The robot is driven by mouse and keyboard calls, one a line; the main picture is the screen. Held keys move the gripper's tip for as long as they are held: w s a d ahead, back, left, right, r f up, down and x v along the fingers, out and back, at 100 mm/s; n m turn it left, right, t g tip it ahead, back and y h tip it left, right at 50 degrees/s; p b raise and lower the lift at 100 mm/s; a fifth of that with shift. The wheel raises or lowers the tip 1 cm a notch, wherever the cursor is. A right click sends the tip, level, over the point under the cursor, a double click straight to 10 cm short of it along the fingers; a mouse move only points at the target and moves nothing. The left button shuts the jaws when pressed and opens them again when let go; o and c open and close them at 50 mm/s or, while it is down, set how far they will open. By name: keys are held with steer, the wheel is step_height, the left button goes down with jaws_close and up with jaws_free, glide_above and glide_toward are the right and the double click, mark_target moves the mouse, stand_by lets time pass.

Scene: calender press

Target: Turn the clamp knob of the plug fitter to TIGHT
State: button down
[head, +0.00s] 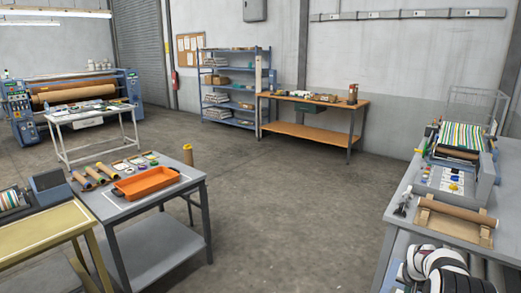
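I cannot pick out the plug fitter or its clamp knob for certain, and no TIGHT marking is readable. On the right bench (398,222), a small grey and dark device (403,203) stands at the left edge, too small to make out. Beside it, a brown cardboard tube (458,212) lies across a wooden cradle (447,234). Behind them is a grey-blue machine (486,180) with striped sheet on top and small coloured controls in front.
White and black rounded shapes (436,264) fill the bottom right. A grey table (188,184) at left holds an orange tray (146,182) and several tubes. A wooden workbench (312,97) and blue shelf (235,88) stand behind. The middle floor (300,190) is clear.

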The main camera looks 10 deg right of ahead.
steer(key=f, duration=0.2)
steer(key=s+d+f, duration=0.1)
steer(key=f, duration=0.1)
steer(key=s+d+f, duration=0.1)
steer(key=f, duration=0.1)
steer(key=shift+d, duration=0.15)
stand_by(0.3)
steer(key=shift+w+d, duration=0.1)
steer(key=shift+w, duration=0.2)
stand_by(0.5)
steer(key=shift+w+a, duration=0.3)
steer(key=shift+a, duration=0.15)
steer(key=shift+a, duration=0.1)
steer(key=shift+w+a, duration=0.35)
steer(key=shift+w, duration=0.2)
